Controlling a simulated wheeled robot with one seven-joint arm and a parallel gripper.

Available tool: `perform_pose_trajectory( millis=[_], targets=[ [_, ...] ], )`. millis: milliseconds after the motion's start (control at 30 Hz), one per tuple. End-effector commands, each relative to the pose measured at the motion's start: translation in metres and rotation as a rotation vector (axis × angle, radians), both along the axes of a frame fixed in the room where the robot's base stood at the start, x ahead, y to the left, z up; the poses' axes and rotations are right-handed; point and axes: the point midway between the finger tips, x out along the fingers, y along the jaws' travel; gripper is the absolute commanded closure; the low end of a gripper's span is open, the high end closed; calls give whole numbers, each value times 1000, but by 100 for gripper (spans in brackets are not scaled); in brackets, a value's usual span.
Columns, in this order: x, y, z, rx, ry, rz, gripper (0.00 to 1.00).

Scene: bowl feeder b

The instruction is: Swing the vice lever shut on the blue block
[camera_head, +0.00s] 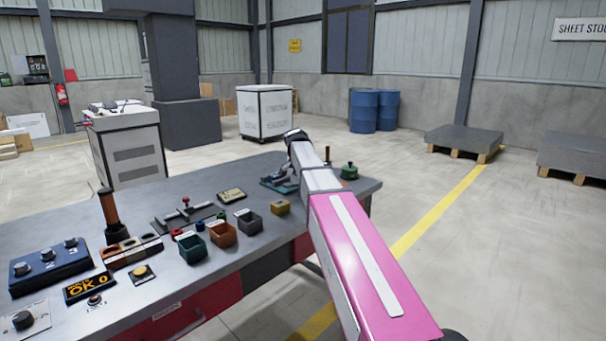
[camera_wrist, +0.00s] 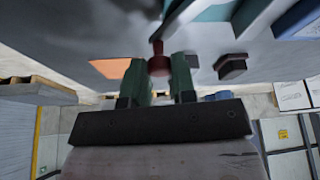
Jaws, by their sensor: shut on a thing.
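The vice (camera_head: 279,184) is a teal fixture on the bench, partly hidden behind my arm in the head view. In the wrist view its teal body (camera_wrist: 210,10) fills part of the upper edge. My gripper (camera_wrist: 161,74) has two green fingers, one on each side of a dark red lever knob (camera_wrist: 157,60), and is shut on it. My arm hides the gripper and the lever in the head view. A blue shape (camera_wrist: 299,20) shows at the upper right of the wrist view; I cannot tell whether it is the blue block.
The bench (camera_head: 170,265) carries several small bins, such as an orange bin (camera_head: 222,234), left of my arm. A green knobbed part (camera_head: 348,171) stands right of the vice. In the wrist view, a dark hexagonal piece (camera_wrist: 231,67) and an orange patch (camera_wrist: 110,68) flank the fingers.

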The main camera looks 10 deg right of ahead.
Motion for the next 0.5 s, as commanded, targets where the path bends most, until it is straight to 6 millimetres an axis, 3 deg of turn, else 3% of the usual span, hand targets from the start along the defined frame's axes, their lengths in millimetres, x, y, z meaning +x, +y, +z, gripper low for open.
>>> perform_pose_trajectory(
  millis=[500],
  targets=[
    [-33, 8, 0, 0, 2, -463, 96]
  ],
)
